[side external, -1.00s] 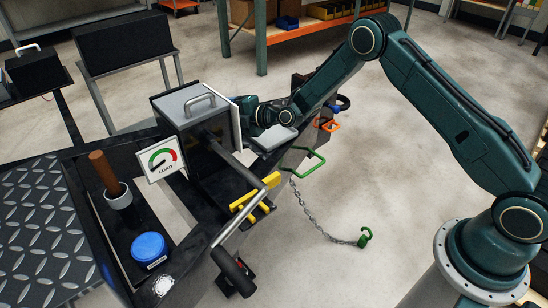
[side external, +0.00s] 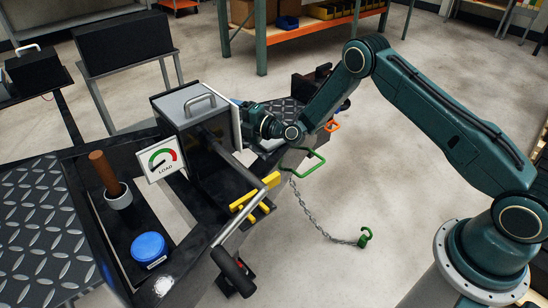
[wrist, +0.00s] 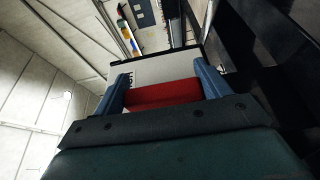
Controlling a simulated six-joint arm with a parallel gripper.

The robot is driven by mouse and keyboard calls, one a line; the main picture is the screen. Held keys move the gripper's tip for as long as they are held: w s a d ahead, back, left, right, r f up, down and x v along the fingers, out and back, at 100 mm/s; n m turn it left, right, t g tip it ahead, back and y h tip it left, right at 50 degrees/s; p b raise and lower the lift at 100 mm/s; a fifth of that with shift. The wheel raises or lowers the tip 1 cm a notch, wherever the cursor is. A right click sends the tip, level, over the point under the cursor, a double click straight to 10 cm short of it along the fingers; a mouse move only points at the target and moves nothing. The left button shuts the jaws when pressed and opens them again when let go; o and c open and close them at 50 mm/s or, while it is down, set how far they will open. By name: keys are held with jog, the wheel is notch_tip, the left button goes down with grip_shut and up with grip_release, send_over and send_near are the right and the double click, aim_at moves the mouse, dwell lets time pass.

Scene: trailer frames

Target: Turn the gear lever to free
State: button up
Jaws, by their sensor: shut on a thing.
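The gear lever shows in the wrist view as a red bar (wrist: 165,94) in front of a white panel (wrist: 150,70) with dark lettering, which is cut off. My gripper (wrist: 161,84) has its two blue fingers at either end of the red bar and is shut on it. In the side view my gripper is at the far side of the grey box (side external: 192,104), close behind its white plate (side external: 237,125). The lever and the fingertips are hidden there, so I cannot tell the lever's setting.
A LOAD gauge (side external: 161,160) stands left of the box. Yellow bars (side external: 250,200), a grey crank with a black grip (side external: 232,271) and a green handle (side external: 308,164) stick out in front. A chain (side external: 313,216) hangs to the floor. Floor right of the chain is clear.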

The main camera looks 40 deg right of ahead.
jog(key=shift+s+a, duration=0.1)
jog(key=shift+a, duration=0.35)
jog(key=o, duration=1.4)
jog(key=shift+d, duration=0.15)
jog(key=shift+s+d, duration=0.1)
jog(key=shift+d, duration=0.05)
jog(key=v, duration=0.7)
jog(key=shift+s, duration=0.15)
jog(key=shift+r, duration=0.1)
